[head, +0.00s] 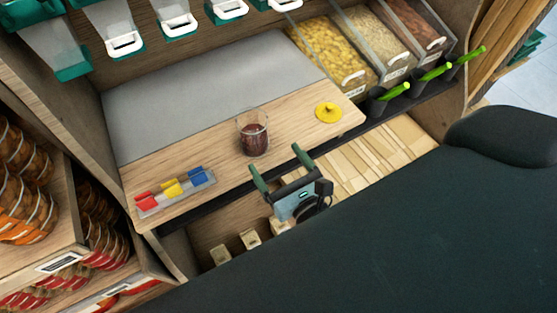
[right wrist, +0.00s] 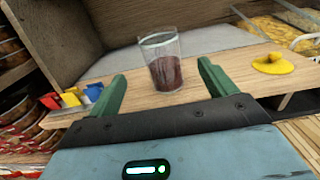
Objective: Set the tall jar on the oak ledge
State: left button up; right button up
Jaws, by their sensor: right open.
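A clear glass jar (head: 252,134) with dark red contents stands upright on the oak ledge (head: 200,158). In the right wrist view the jar (right wrist: 163,62) stands ahead of the gripper, between the lines of its two fingers. My right gripper (head: 277,168) is open and empty at the front edge of the ledge, with its green fingers apart and pointing toward the jar. A gap shows between the fingertips and the jar. My left gripper is not in view.
A yellow knobbed lid (head: 328,113) lies on the ledge right of the jar. A clear tray (head: 176,192) with red, yellow and blue clips sits at the left end. Food bins (head: 330,50) with green-handled scoops stand at the back right. Dispensers (head: 123,30) hang above.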

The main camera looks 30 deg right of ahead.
dwell(0.4)
jog(key=s+d+f+m+g, duration=0.1)
jog(key=s+f+m+g, duration=0.4)
jog(key=s+f+m, duration=0.6)
jog(key=s+d+f+m+g+y, duration=0.1)
jog(key=s+d+f+m+g, duration=0.1)
jog(key=s+f+m+g, duration=0.4)
jog(key=s+f+m, duration=0.5)
jog(key=s+m, duration=0.7)
jog(key=m, duration=0.5)
jog(key=shift+s+d+f+m, duration=0.15)
jog(key=shift+s+d+m, duration=0.1)
jog(key=shift+s+m, duration=0.1)
